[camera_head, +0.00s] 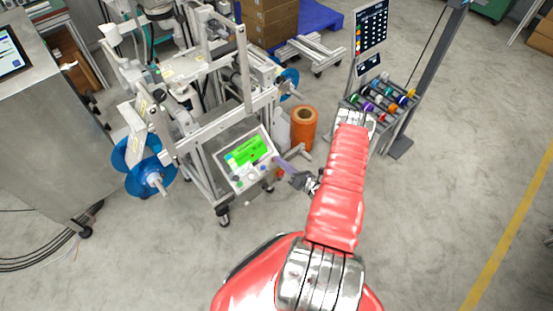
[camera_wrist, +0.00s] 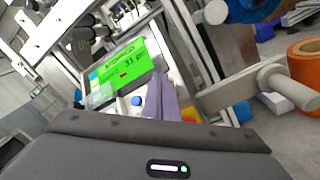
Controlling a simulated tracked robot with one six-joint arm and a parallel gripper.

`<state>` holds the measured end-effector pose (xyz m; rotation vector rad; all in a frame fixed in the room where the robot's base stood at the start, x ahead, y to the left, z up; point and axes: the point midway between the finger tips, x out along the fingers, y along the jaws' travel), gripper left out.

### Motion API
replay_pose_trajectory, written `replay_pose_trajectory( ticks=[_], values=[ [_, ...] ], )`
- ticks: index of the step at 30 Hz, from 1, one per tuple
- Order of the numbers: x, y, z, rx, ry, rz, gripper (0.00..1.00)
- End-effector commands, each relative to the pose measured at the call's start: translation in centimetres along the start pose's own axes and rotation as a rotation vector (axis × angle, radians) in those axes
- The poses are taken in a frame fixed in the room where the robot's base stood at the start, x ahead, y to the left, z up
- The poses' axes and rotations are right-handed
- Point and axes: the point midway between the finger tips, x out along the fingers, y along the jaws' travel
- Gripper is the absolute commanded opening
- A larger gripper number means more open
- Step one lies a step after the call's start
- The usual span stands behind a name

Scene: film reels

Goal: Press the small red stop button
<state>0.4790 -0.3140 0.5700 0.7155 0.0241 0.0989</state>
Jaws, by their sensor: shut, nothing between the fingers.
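The control panel (camera_head: 229,172) with a lit green screen (camera_head: 247,150) is on the metal-framed machine, left of my gripper. A small red-orange spot (camera_head: 280,173) shows at the panel's lower right, just beside my fingers; it looks like the red button, but it is too small to be sure. In the wrist view the green screen (camera_wrist: 124,66) and a blue button (camera_wrist: 136,101) show, with a red-orange patch (camera_wrist: 190,114) partly hidden behind my fingers. My gripper (camera_head: 279,161) is shut and empty, its purplish fingertips (camera_wrist: 160,84) over the panel's right part. Contact cannot be told.
An orange roll (camera_head: 303,128) stands on the floor right of the panel. A grey bar (camera_wrist: 245,88) crosses close to the right of my fingers. A rack of coloured reels (camera_head: 380,100) stands at the upper right. The floor at the right is clear.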

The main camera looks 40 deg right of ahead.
Motion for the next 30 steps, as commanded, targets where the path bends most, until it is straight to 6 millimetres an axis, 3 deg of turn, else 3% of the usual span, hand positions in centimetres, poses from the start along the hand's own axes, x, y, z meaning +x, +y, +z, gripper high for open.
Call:
replay_pose_trajectory(
  ticks=[20,30],
  values=[
    [-0.8,0.6,0.6,0.000,0.000,0.000,0.00],
    [-2.4,1.7,1.8,0.000,-0.001,-0.001,0.00]
  ],
)
